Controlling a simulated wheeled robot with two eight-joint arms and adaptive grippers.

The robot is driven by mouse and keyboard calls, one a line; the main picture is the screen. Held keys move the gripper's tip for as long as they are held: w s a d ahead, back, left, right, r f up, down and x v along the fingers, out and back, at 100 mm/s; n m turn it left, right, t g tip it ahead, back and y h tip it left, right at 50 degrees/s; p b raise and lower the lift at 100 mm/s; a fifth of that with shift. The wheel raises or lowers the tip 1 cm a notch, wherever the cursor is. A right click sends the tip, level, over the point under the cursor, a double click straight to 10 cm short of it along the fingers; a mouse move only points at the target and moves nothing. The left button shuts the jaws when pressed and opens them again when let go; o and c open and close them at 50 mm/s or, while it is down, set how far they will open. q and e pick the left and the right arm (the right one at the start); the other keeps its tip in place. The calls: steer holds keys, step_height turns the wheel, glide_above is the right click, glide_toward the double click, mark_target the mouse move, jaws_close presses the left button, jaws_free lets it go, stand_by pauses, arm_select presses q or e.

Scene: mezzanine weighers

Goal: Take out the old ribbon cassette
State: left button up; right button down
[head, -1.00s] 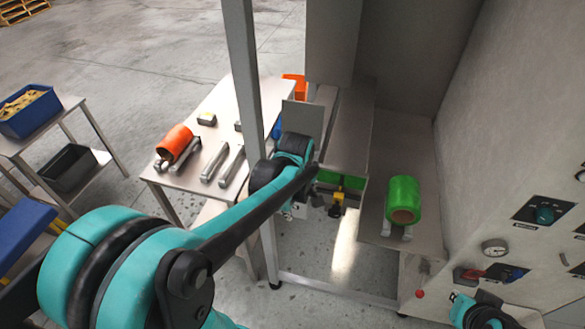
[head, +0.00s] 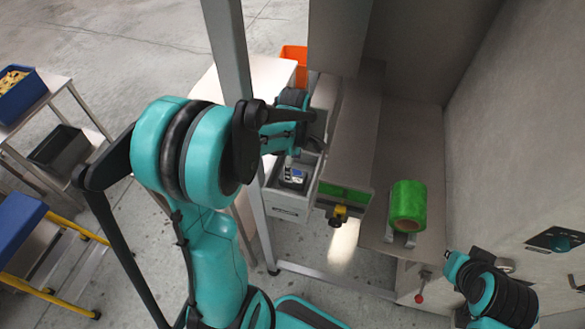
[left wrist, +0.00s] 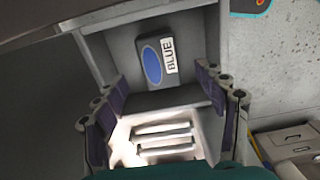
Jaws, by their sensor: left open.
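A dark grey cassette (left wrist: 170,57) with a blue oval and a white label reading BLUE sits in a grey open-topped housing (head: 288,212). In the head view the cassette (head: 292,177) shows small and partly covered by my left arm. My left gripper (left wrist: 160,88) is open, its two fingers spread wide to either side of the picture, with the cassette beyond and between them, apart from them. In the head view the left gripper (head: 292,158) is just above the housing, mostly hidden. Of my right arm only links show; its gripper is not visible.
A green roll (head: 408,203) rests on a metal shelf to the right of the housing. A grey post (head: 230,60) stands close to my left arm. A yellow-black fitting (head: 340,213) is beside the housing. An orange bin (head: 294,62) stands behind.

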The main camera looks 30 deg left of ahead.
mark_target(300, 177)
arm_select(q)
step_height(300, 177, down, 7)
steer(key=shift+w+a+f+b, duration=0.1)
steer(key=shift+a+b, duration=0.05)
steer(key=shift+b, duration=0.5)
steer(key=c, duration=1.3)
